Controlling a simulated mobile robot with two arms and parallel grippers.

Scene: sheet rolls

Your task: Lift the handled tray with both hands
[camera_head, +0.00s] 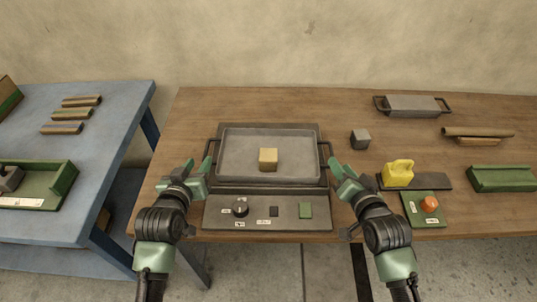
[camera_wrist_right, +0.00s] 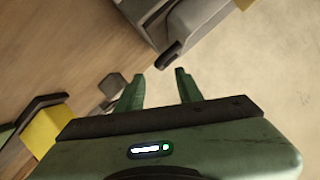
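The grey handled tray (camera_head: 235,150) rests on a dark plate on the wooden table, with a tan cube (camera_head: 268,158) in it. Dark handles stick out at its left (camera_head: 209,150) and right (camera_head: 326,150) ends. My left gripper (camera_head: 197,166) is open, just in front of the left handle and apart from it. My right gripper (camera_head: 342,168) is open and empty, just in front of and to the right of the right handle. In the right wrist view the dark handle (camera_wrist_right: 172,54) lies just beyond the open fingertips (camera_wrist_right: 160,80).
A control panel (camera_head: 285,211) with a knob lies in front of the tray. A blue table (camera_head: 105,150) stands at left.

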